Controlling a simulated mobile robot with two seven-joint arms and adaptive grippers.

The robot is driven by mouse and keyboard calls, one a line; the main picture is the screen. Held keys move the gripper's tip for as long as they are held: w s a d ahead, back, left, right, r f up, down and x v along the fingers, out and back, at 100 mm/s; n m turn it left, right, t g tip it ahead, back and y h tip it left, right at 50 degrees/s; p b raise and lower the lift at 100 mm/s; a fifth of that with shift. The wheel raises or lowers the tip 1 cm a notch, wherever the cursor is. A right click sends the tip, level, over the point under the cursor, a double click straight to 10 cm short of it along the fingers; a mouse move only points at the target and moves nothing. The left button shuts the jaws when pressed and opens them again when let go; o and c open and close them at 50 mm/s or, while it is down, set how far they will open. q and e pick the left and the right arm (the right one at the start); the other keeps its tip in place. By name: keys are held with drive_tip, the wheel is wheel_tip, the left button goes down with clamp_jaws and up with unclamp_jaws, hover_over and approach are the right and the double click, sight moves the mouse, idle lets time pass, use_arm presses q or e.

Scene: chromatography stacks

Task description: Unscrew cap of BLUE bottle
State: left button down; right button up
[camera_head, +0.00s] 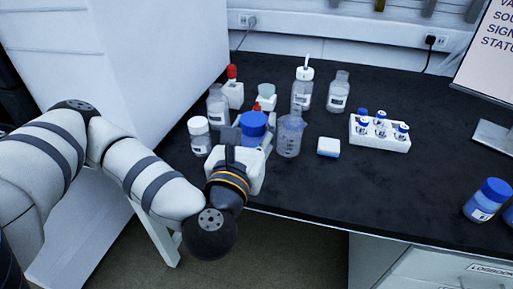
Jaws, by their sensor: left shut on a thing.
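A bottle with a wide blue cap (253,123) stands near the front edge of the black bench, left of the middle. Its body is mostly hidden behind my left gripper (250,138). My left gripper reaches in from the front and is shut on this bottle, with the fingers on both sides and the blue cap showing between them. I cannot tell whether the fingers press on the cap or on the body just below. Another blue-capped bottle (484,203) with blue contents stands at the right edge. My right gripper is not in view.
A clear beaker (290,136) stands close right of the gripper, a white-capped jar (200,137) close left. Clear bottles (338,92) and a red-topped bottle (233,91) stand behind. A white vial rack (379,134) and a small blue-white box (328,147) lie right. The right middle bench is clear.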

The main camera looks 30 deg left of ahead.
sight(243, 115)
use_arm(q)
drive_tip(key=a+r, duration=0.1)
drive_tip(key=a+r+n+y, duration=0.1)
drive_tip(key=r, duration=0.1)
drive_tip(key=shift+s, duration=0.15)
drive_tip(key=shift+w+a+g+y, duration=0.2)
drive_tip(key=shift+g+y, duration=0.1)
drive_tip(key=shift+g, duration=0.1)
drive_tip(key=w+a+f+b, duration=0.1)
drive_tip(key=w+a+f, duration=0.1)
drive_tip(key=w+f, duration=0.1)
drive_tip(key=w+a+f+b, duration=0.1)
drive_tip(key=w+a+f, duration=0.2)
drive_tip(key=w+f, duration=0.1)
drive_tip(key=w+a+f+b, duration=0.1)
drive_tip(key=w+a+f, duration=0.1)
drive_tip(key=w+f, duration=0.2)
drive_tip(key=shift+w+a+f+b, duration=0.1)
drive_tip(key=shift+w+f+b, duration=0.1)
drive_tip(key=shift+f, duration=0.35)
drive_tip(key=shift+w+a+f+b, duration=0.1)
drive_tip(key=shift+f+b, duration=0.05)
drive_tip(key=shift+f, duration=0.4)
drive_tip(key=shift+r, duration=0.1)
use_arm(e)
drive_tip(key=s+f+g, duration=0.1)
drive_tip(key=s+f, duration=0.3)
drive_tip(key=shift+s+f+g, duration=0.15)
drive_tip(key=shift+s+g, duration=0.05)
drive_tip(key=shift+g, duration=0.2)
